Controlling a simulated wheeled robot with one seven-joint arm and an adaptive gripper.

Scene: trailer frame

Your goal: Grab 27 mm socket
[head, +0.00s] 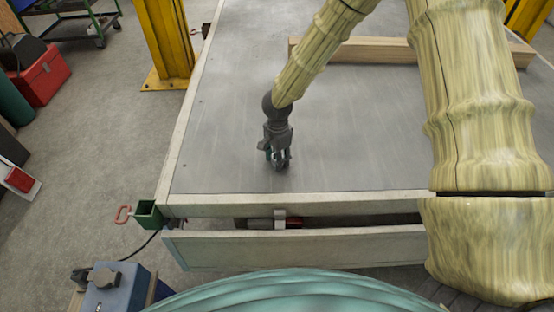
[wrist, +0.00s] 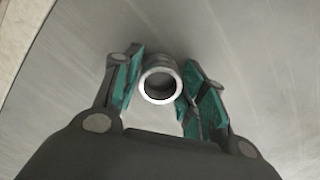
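The socket (wrist: 160,101) is a short silver metal ring with a dark hollow, standing on the grey trailer deck (head: 340,130) in the wrist view. I cannot read a size on it. My gripper (wrist: 160,85) has its two green-padded fingers on either side of the socket. A narrow gap shows on the left, and the right finger is very close to the socket; I cannot tell if it touches. In the head view my gripper (head: 278,160) points down near the deck's front left, and it hides most of the socket.
A wooden beam (head: 400,51) lies across the back of the deck. Yellow posts (head: 167,40) stand beyond the deck. A pale front rail (head: 300,247) runs below the deck edge. A red toolbox (head: 42,76) is on the floor at left. The deck around my gripper is clear.

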